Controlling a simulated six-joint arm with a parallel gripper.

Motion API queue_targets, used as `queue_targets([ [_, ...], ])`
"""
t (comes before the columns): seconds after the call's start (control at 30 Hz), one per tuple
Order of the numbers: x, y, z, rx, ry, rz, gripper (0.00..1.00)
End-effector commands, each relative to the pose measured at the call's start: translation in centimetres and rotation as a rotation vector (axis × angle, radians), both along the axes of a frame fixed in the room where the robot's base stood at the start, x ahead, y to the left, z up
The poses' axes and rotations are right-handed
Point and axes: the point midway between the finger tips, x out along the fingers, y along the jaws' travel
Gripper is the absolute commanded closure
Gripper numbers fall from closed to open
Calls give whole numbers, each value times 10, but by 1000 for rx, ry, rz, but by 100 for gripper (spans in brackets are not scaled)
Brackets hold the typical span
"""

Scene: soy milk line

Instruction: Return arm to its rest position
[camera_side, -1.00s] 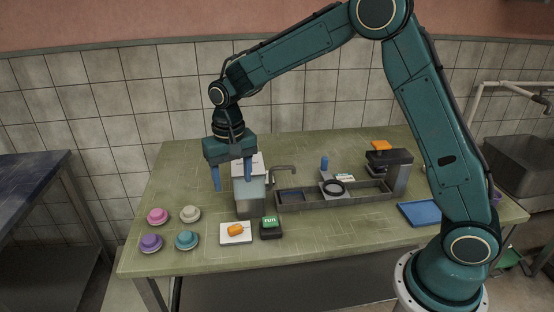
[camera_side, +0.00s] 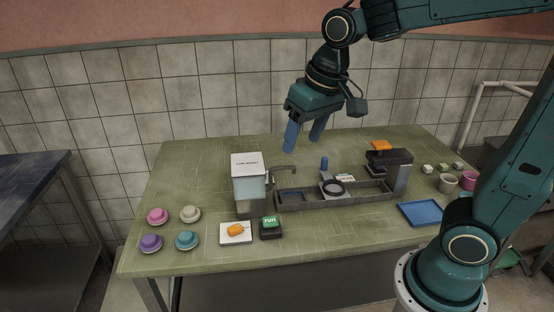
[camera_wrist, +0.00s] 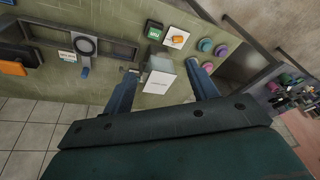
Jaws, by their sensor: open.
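My gripper (camera_side: 304,136) is open and empty, raised above the back of the green table (camera_side: 340,228). Its two blue fingers point down and stand well apart. In the wrist view my gripper (camera_wrist: 162,88) shows its fingers on either side of the soy milk machine, with nothing held between them. The machine (camera_side: 249,185), with a clear tank and a white labelled top, stands on the table below and to the left of my gripper. My gripper touches nothing in view.
Several coloured domed cups (camera_side: 187,240) stand at the table's left. The air around my gripper is clear.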

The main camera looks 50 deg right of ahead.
Motion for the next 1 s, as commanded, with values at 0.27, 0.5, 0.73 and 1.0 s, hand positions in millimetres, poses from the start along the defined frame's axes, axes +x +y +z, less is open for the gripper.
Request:
queue_targets([
  [0.27,-55,-9,11,-25,-83,63,42],
  [0.5,-98,-14,9,-53,-149,116,42],
  [0.73,-126,-17,2,-77,-194,154,42],
  [1.0,-134,-17,-1,-86,-207,166,42],
])
